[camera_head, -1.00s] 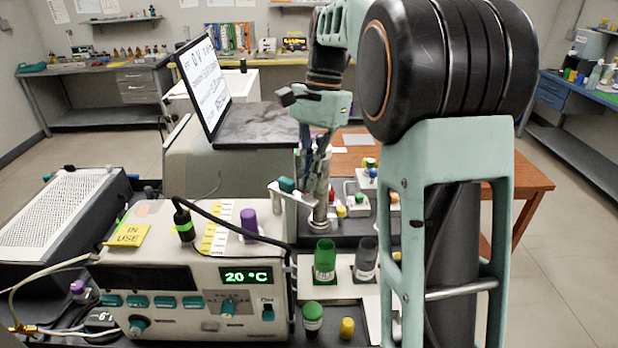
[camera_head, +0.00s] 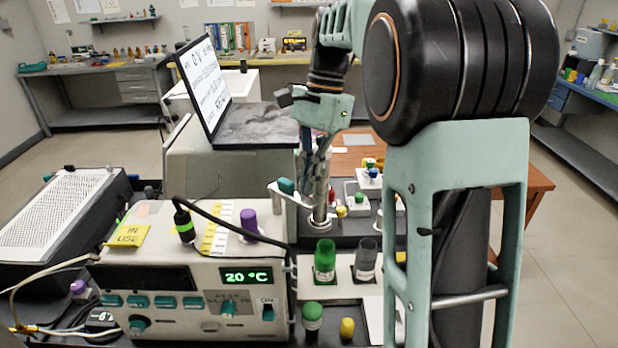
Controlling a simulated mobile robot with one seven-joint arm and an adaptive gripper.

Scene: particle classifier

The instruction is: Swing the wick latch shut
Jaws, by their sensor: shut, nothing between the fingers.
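A pale lever arm with a teal grip (camera_head: 287,186) sticks out to the left of an upright metal post (camera_head: 319,215). This looks like the wick latch, though I cannot tell for certain. My gripper (camera_head: 314,172) points down at the post, just right of the teal grip. It is shut with nothing held. Its fingertips blend with the metal post, so I cannot tell whether they touch the lever.
A control box (camera_head: 190,315) reading 20 °C stands at front left, with a black cable across its top. A laptop (camera_head: 262,128) stands behind, left of my gripper.

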